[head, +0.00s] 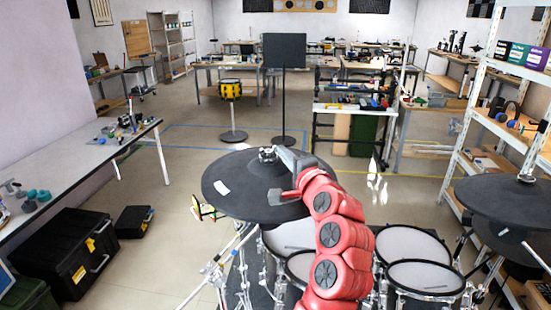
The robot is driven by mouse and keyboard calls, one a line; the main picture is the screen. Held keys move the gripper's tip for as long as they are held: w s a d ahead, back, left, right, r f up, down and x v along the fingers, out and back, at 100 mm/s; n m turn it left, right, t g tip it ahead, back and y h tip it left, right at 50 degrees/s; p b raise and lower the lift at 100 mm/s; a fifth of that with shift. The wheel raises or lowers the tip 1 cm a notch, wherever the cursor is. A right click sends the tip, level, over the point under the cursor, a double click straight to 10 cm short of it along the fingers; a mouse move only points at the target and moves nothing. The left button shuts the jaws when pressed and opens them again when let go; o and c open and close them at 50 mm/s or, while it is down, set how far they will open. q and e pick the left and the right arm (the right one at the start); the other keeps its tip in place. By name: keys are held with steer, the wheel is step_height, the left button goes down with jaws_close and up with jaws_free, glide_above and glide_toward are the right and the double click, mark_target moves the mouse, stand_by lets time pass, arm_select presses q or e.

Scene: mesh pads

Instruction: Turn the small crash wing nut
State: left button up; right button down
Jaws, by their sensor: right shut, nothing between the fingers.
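A dark round cymbal pad (232,183) is mounted on a stand in the middle of the head view. A small silver wing nut (267,153) sits at the top of its centre post. My right gripper (281,154) comes in on the red arm from below and lies just to the right of the wing nut, above the pad. Its fingers are shut with nothing between them. I cannot tell whether the fingertips touch the nut. My left gripper is not in view.
Mesh drum pads (426,276) lie below. A second dark cymbal pad (490,200) stands at the right beside white shelving (465,130). A workbench (85,160) and black cases (65,250) are at the left. A music stand (284,52) and open floor lie beyond.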

steer(key=shift+w+a+r+p, duration=0.15)
steer(key=shift+w+p, duration=0.2)
steer(key=shift+p, duration=0.1)
steer(key=shift+w+p, duration=0.4)
steer(key=shift+w, duration=0.15)
steer(key=shift+w+d, duration=0.1)
steer(key=shift+d, duration=0.1)
steer(key=shift+w+a, duration=0.1)
stand_by(0.8)
